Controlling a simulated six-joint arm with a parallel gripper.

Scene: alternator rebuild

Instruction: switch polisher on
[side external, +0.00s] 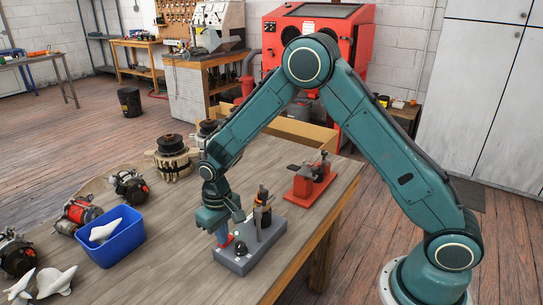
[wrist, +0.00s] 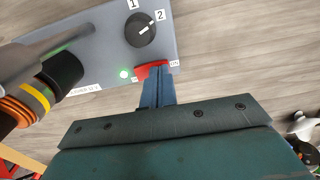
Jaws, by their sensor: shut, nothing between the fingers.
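The polisher is a grey box (side external: 248,258) near the table's front edge, with an upright dark post on top. In the wrist view its grey panel (wrist: 100,45) carries a black knob (wrist: 141,30) marked 1 and 2, a red switch (wrist: 148,70) and a small green light (wrist: 124,74) that glows. A label that looks like ON is at the switch's right end. My gripper (wrist: 157,88) is shut and empty, its fingertips at the red switch and partly covering it. I cannot tell if they touch. In the side view my gripper (side external: 222,236) points down at the box's left end.
A blue bin (side external: 118,246) with a white piece stands left of the polisher. Alternators and other parts lie along the table's left. A red fixture (side external: 308,188) stands behind the polisher. Bare table lies in front of the bin.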

